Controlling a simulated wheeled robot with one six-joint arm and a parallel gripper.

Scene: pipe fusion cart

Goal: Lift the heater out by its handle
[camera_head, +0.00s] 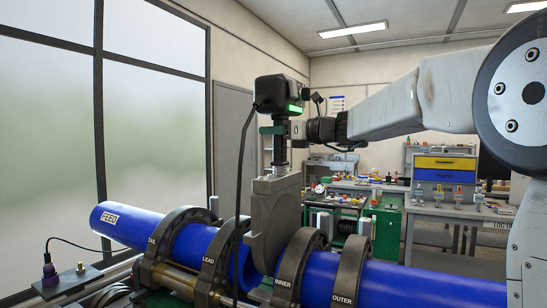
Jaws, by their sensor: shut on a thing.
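The heater is a flat grey plate (276,215) hanging upright below a black box with a lit green display (281,95). Its dark upright handle (281,153) joins box and plate. My gripper (276,131) reaches in from the right and is shut on the handle just under the box. The plate's lower part stands between the left blue pipe (165,232), marked FEED, and the right blue pipe (420,287). I cannot tell whether the plate touches either pipe end.
Dark ring clamps marked TAIL (160,250), LEAD (213,265), INNER (296,270) and OUTER (347,275) hold the pipes. A black cable (239,170) hangs from the box in front of the pipes. Workbenches (440,212) stand behind. The space above the box looks clear.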

